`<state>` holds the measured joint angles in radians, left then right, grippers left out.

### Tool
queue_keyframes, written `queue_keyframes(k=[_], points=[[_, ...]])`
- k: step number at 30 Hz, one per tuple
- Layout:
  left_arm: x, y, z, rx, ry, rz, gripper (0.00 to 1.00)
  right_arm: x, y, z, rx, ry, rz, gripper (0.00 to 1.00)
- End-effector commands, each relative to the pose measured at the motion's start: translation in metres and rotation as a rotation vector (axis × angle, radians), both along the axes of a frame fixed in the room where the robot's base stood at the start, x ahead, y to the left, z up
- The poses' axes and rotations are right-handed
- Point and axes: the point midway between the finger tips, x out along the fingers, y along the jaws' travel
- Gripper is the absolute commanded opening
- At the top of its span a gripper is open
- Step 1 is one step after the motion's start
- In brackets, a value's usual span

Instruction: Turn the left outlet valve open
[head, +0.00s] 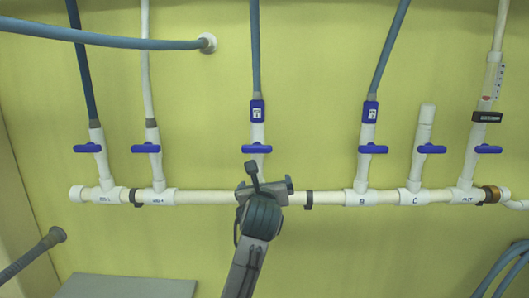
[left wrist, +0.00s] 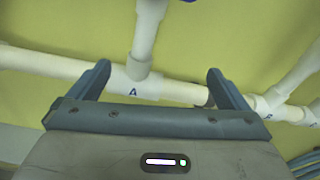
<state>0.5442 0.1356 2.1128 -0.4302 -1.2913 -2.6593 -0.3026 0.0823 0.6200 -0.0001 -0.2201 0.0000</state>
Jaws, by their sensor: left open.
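A white pipe manifold (head: 325,198) runs across the yellow-green wall, with several blue valve handles. The handles at far left (head: 87,148), second from left (head: 146,148) and middle (head: 257,149) all lie crosswise to their upright pipes. I cannot tell which is the left outlet valve. My left gripper (head: 265,187) is in front of the manifold, below the middle handle, and hides the pipe joint there. My right gripper is not in view.
More blue handles sit right of my gripper, over joints marked B (head: 361,199) and C (head: 414,199). A blue hose (head: 100,42) crosses the upper left to a wall fitting. A grey surface (head: 125,287) is at lower left. The wall below the manifold is mostly clear.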

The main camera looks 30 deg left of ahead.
Motion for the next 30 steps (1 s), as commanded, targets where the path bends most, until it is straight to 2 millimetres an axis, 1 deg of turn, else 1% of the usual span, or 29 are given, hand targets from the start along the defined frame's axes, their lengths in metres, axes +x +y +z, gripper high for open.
queue_keyframes(k=[1, 3, 5, 7, 9, 11, 14, 21, 24, 27, 30], points=[[-0.015, 0.001, 0.033, 0.06, -0.015, 0.009, 0.98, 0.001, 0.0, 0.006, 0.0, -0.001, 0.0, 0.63], [-0.032, 0.002, 0.059, 0.13, -0.015, 0.02, 0.98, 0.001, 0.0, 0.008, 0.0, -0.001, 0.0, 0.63], [-0.042, 0.003, 0.073, 0.171, -0.014, 0.03, 0.98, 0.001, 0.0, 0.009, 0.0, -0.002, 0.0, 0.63], [-0.048, 0.004, 0.081, 0.2, -0.009, 0.036, 0.98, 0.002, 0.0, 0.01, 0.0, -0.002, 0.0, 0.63], [-0.048, 0.005, 0.085, 0.212, -0.007, 0.04, 0.98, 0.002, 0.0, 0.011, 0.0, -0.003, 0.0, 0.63], [-0.044, 0.008, 0.085, 0.216, -0.003, 0.04, 0.98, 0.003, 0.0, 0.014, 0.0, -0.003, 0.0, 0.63], [-0.031, 0.016, 0.086, 0.216, -0.001, 0.039, 0.98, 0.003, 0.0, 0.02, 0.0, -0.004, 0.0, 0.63], [0.009, 0.04, 0.087, 0.213, -0.001, 0.039, 0.98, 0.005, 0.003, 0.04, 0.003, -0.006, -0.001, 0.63], [0.023, 0.049, 0.086, 0.212, -0.003, 0.039, 0.98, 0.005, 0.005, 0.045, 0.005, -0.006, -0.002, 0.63], [0.033, 0.055, 0.086, 0.213, -0.004, 0.038, 0.98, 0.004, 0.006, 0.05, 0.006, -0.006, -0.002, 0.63], [0.039, 0.058, 0.084, 0.211, -0.005, 0.038, 0.98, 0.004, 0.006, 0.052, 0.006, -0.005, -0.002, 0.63]])
